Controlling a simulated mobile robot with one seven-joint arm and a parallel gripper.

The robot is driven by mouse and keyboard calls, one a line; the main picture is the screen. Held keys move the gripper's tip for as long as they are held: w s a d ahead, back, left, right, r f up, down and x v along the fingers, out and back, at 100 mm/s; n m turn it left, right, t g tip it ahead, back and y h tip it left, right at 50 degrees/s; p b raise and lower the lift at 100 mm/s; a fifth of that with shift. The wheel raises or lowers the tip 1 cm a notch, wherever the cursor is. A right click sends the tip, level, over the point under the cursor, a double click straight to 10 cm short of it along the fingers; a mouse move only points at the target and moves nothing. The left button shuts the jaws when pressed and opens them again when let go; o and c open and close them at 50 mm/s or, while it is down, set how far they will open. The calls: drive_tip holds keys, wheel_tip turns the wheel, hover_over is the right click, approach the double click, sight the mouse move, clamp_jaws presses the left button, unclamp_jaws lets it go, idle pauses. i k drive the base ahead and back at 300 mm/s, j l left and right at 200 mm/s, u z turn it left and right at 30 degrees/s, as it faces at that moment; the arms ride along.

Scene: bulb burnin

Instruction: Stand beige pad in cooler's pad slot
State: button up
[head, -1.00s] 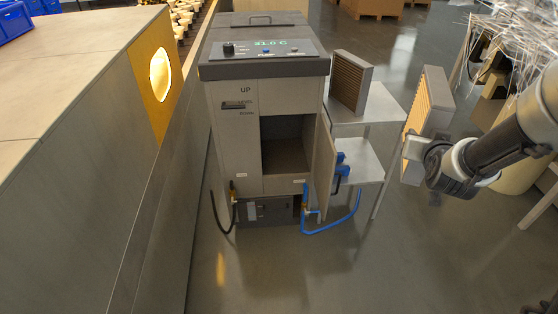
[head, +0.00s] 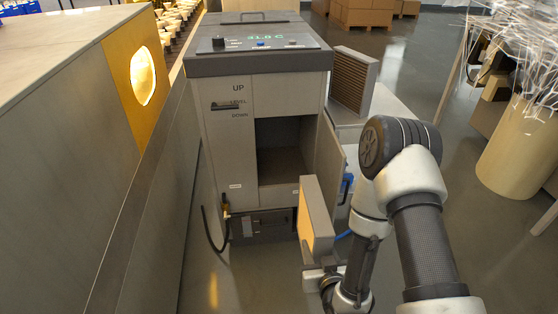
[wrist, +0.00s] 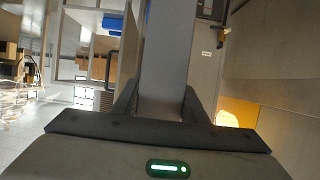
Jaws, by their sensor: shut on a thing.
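The cooler (head: 225,140) stands in the middle of the head view, with a control panel on top and an open, dark rectangular bay (head: 284,160) in its front. Its door (head: 330,160) is swung open to the right. The beige pad (head: 311,222), in a grey frame, is upright in front of the cooler, below and right of the bay. My gripper (head: 322,275) is shut on the pad's lower part; the fingertips are hard to see in the head view. In the wrist view the pad's grey edge (wrist: 165,60) rises between the two fingers (wrist: 157,105).
A second framed pad (head: 353,80) stands on a metal side table (head: 348,122) right of the cooler. A long grey wall with a glowing round port (head: 143,75) runs along the left. A black hose (head: 212,235) hangs at the cooler's lower left. A cream bin (head: 515,155) stands at right.

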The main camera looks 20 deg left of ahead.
sight(284, 165)
drive_tip(key=i+j, duration=0.4)
drive_tip(key=i, duration=0.15)
drive_tip(key=i+j, duration=0.35)
drive_tip(key=i, duration=0.15)
